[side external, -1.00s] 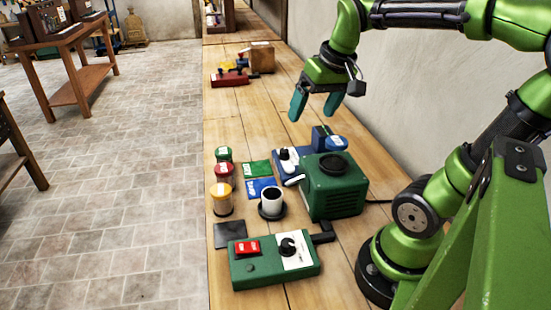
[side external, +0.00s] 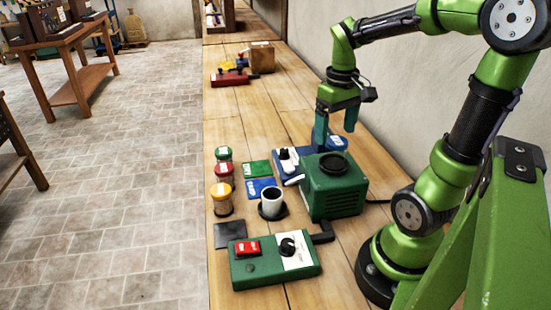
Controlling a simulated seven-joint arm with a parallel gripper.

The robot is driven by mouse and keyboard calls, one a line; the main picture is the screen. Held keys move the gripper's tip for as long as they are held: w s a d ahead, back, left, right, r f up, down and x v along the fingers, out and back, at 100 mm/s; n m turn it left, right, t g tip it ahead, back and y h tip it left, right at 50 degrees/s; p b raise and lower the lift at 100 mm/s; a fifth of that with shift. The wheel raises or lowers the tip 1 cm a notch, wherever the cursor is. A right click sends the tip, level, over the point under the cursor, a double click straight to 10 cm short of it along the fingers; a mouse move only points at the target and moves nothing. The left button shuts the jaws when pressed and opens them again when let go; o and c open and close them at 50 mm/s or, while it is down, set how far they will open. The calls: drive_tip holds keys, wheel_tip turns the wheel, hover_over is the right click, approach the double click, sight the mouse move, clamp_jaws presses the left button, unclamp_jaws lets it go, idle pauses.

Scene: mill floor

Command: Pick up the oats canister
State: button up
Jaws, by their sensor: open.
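Several lidded canisters stand on the wooden bench; their labels are too small to read, so I cannot tell which is oats. A green-lidded canister (side external: 223,155), a red-lidded canister (side external: 224,172) and a yellow-lidded canister (side external: 222,198) stand in a row near the bench's left edge. A blue-lidded canister (side external: 338,144) is behind the green mill (side external: 333,188), which partly hides it. My gripper (side external: 336,130) is open and empty, pointing down at the blue-lidded canister, its fingers around or just above the lid; contact is unclear.
A white cup (side external: 271,202) sits on a dark saucer. A green control box (side external: 275,262) with a red switch is in front. Green (side external: 256,169) and blue (side external: 262,188) cards lie beside the canisters. A blue device (side external: 290,163) adjoins the mill. The far middle bench (side external: 260,110) is clear.

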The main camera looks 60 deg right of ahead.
sight(337, 140)
drive_tip(key=f, duration=0.6)
drive_tip(key=shift+s+f, duration=0.2)
drive_tip(key=shift+s, duration=0.15)
drive_tip(key=shift+c, duration=0.2)
drive_tip(key=c, duration=1.2)
